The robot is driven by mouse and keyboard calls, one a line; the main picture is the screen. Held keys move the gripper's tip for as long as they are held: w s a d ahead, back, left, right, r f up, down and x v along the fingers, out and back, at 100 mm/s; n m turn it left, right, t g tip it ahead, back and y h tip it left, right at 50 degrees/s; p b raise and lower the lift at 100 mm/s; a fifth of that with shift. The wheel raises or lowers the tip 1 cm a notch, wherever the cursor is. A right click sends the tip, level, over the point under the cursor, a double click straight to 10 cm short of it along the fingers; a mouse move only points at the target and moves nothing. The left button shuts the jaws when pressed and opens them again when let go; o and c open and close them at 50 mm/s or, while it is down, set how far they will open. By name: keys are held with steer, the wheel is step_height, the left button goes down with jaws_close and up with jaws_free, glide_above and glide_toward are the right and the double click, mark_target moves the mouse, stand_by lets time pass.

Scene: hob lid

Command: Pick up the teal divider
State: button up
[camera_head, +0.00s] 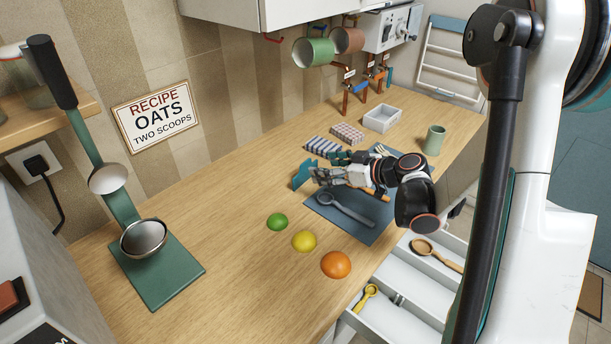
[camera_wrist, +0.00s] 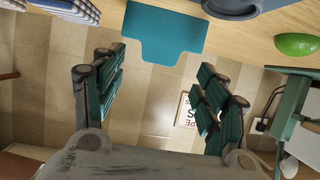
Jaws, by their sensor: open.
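The teal divider (camera_wrist: 165,30) is a flat plate with a narrower tab, seen in the wrist view just beyond my fingertips. In the head view the divider (camera_head: 302,174) shows at the left end of my gripper, close to the counter. My gripper (camera_wrist: 162,62) is open, with its two green-padded fingers spread wide and nothing held between them. In the head view my gripper (camera_head: 324,168) is low over the counter, to the right of the divider. I cannot tell whether a finger touches it.
A blue-grey mat (camera_head: 366,232) with a grey spoon (camera_head: 345,209) lies under my arm. Striped cloth (camera_head: 322,146) and a white tray (camera_head: 382,118) are behind. A lime (camera_head: 277,221), lemon (camera_head: 304,240) and orange (camera_head: 336,264) sit in front.

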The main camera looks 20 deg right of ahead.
mark_target(306, 163)
steer(key=shift+r+b+x, duration=0.2)
steer(key=shift+b+x, duration=0.75)
steer(key=shift+x, duration=2.05)
steer(key=shift+r, duration=0.1)
steer(key=shift+c, duration=0.6)
steer(key=c, duration=0.9)
